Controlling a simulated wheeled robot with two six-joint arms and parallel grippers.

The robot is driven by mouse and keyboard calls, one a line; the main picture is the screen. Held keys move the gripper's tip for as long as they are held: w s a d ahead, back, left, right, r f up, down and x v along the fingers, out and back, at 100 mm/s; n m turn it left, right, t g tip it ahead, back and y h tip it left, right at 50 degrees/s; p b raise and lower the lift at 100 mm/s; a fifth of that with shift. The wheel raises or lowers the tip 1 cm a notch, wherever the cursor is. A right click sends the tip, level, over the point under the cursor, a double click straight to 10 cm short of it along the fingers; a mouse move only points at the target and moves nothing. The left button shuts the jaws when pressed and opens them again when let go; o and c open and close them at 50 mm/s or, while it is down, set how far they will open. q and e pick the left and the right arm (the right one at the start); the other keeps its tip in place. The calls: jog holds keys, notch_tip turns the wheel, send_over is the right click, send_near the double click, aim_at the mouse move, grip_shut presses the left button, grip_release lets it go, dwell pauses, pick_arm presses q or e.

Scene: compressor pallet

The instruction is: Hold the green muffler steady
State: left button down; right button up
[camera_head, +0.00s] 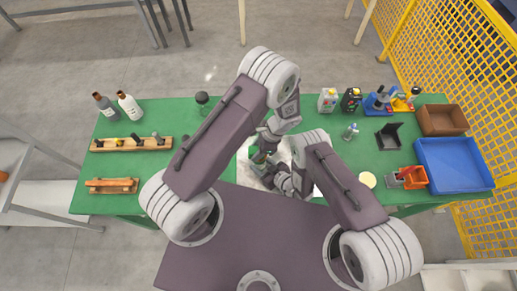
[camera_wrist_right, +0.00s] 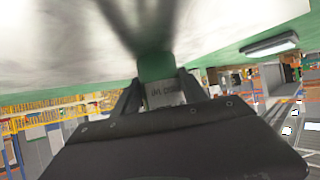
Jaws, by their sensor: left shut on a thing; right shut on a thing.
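The green muffler (camera_head: 258,157) shows only as a small green patch over the white sheet at the middle of the table, mostly hidden by my grippers. In the right wrist view it is a green cylinder (camera_wrist_right: 156,66) held between the fingers of my right gripper (camera_wrist_right: 158,88). My right gripper (camera_head: 270,171) is shut on it from the right in the head view. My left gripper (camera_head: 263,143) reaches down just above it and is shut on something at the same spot. The exact grip of the left fingers is hidden.
A yellow fence (camera_head: 450,60) borders the right side.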

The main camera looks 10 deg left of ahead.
pick_arm(q)
jog(key=d, duration=0.1)
jog(key=w+d, duration=0.1)
jog(key=d, duration=0.1)
jog(key=shift+w, duration=0.1)
notch_tip(320, 180, up, 8)
dwell(0.6)
pick_arm(e)
jog(key=o, duration=1.1)
jog(key=shift+c, duration=0.2)
jog(key=v, duration=1.2)
